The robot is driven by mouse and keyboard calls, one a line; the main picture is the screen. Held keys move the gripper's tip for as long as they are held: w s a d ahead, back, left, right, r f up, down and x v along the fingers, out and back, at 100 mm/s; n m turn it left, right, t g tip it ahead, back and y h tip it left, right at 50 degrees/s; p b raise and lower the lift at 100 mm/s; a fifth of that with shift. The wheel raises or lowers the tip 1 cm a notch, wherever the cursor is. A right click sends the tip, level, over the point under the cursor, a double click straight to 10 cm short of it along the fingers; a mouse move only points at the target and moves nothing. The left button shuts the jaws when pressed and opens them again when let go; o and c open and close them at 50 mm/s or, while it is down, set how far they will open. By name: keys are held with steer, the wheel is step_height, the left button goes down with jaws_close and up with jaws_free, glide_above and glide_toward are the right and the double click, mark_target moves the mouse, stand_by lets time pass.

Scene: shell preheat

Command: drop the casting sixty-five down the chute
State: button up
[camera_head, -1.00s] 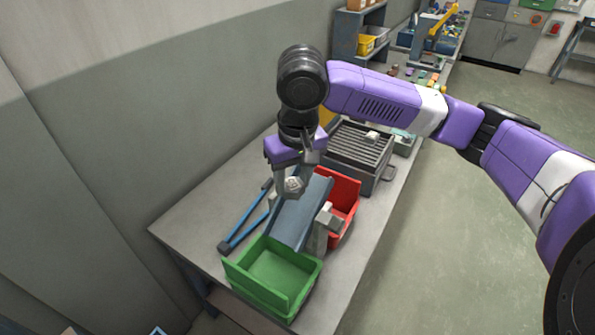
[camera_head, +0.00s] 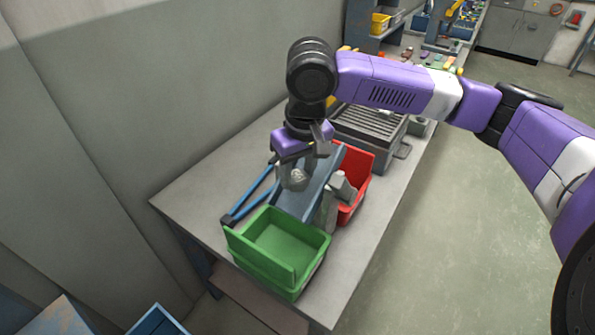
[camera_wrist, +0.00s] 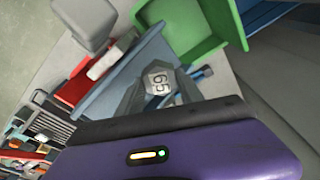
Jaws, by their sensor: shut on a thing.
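The casting sixty-five (camera_wrist: 158,84) is a grey faceted piece with "65" on its face in the wrist view. In the head view the grey casting (camera_head: 296,178) hangs below my gripper (camera_head: 298,168), which is shut on it. The chute (camera_head: 318,188) is a blue-grey sloping trough with raised sides; it also shows in the wrist view (camera_wrist: 112,88). The casting is over the chute's left side in the head view. I cannot tell whether it touches the chute. The chute's lower end points to a green bin (camera_head: 275,245).
A grilled grey box (camera_head: 370,130) stands behind. The table's front left is clear.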

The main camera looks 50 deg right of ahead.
steer(key=shift+f, duration=0.35)
steer(key=o, duration=1.5)
steer(key=shift+r, duration=0.1)
steer(key=r, duration=0.5)
steer(key=s+r, duration=0.1)
steer(key=r, duration=0.1)
steer(key=shift+a+r+b, duration=0.25)
steer(key=shift+r+b, duration=0.05)
